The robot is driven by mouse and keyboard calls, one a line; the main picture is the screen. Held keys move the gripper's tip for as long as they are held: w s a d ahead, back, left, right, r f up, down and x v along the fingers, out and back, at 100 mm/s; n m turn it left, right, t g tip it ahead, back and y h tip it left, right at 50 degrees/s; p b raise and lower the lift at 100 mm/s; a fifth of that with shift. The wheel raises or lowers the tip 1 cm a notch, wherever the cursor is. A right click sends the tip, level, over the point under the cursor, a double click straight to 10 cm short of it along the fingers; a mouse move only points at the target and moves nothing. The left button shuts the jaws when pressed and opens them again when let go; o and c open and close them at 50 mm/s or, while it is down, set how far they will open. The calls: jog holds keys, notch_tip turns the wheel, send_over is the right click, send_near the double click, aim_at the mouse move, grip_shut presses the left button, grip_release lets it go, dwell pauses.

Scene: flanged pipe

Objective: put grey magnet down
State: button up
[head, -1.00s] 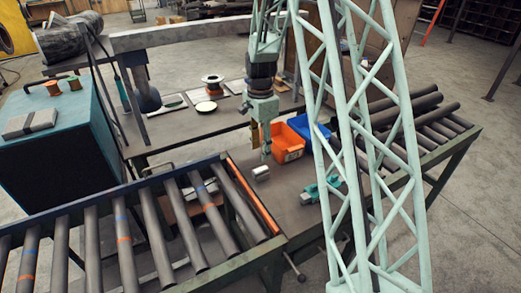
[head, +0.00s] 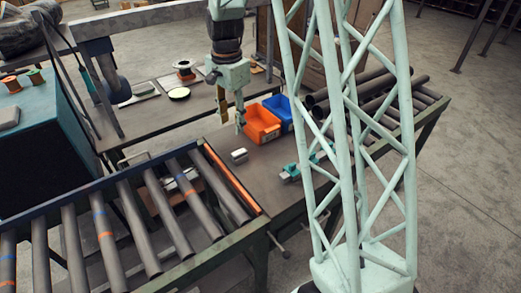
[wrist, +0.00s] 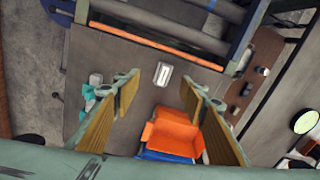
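The grey magnet (head: 239,156) is a small light grey block lying on the bench top, just right of the roller conveyor's orange-edged end. It also shows in the wrist view (wrist: 163,74), beyond the fingertips and apart from them. My gripper (head: 231,123) hangs above and slightly behind the magnet in the head view. In the wrist view my gripper (wrist: 160,86) has its two tan-padded fingers spread wide with nothing between the pads.
An orange bin (head: 262,123) and a blue bin (head: 280,108) stand right of my gripper. A teal tool (head: 300,170) lies to the magnet's right. The roller conveyor (head: 130,215) is at left. Pipes (head: 360,88) lie behind right. Bare bench surrounds the magnet.

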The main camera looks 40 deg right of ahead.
jog(key=s+a+r+n+t, duration=0.1)
jog(key=s+a+r+n, duration=0.35)
jog(key=s+r, duration=0.45)
jog(key=s+a+r+n+t, duration=0.1)
jog(key=s+a+r+n, duration=0.2)
jog(key=s+a+r, duration=0.55)
jog(key=s+a+r+n, duration=0.1)
jog(key=s+r+n, duration=0.1)
jog(key=s, duration=0.5)
jog(key=s+a+r+n+t, duration=0.1)
jog(key=s+r+n, duration=0.2)
jog(key=s, duration=0.5)
jog(key=s+a+r+n, duration=0.1)
jog(key=s+r+n, duration=0.1)
jog(key=s, duration=0.6)
jog(key=shift+a+r+n+t, duration=0.2)
jog(key=shift+a+n+t, duration=0.1)
jog(key=shift+n, duration=0.35)
notch_tip(320, 180, down, 10)
jog(key=b, duration=0.9)
jog(key=shift+r, duration=0.25)
